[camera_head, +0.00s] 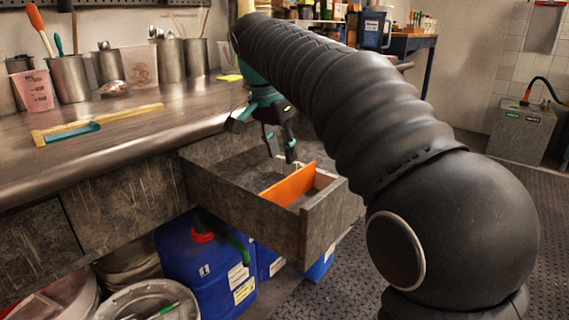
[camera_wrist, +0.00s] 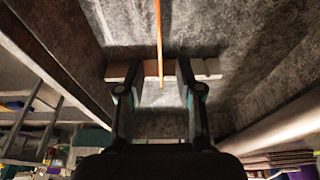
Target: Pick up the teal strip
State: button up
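A teal strip (camera_head: 70,134) lies flat on the metal worktop at the left of the head view, beside yellow wooden strips (camera_head: 110,117). I do not make it out in the wrist view. My gripper (camera_head: 276,150) points down over the open grey drawer (camera_head: 232,200), well to the right of the teal strip. In the wrist view my gripper (camera_wrist: 160,72) has its two fingers apart, with no object clearly held between them. An orange divider (camera_head: 289,186) stands in the drawer; in the wrist view the divider (camera_wrist: 159,35) lines up with the gap between the fingers.
Metal cups (camera_head: 68,78) and a pink beaker (camera_head: 36,91) stand along the back of the worktop (camera_head: 60,170). A blue canister (camera_head: 205,260) and a pale bucket (camera_head: 145,300) stand below. The drawer juts out from under the worktop. Patterned floor (camera_head: 545,250) is open at the right.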

aim_at(94, 126)
jog(key=k, duration=1)
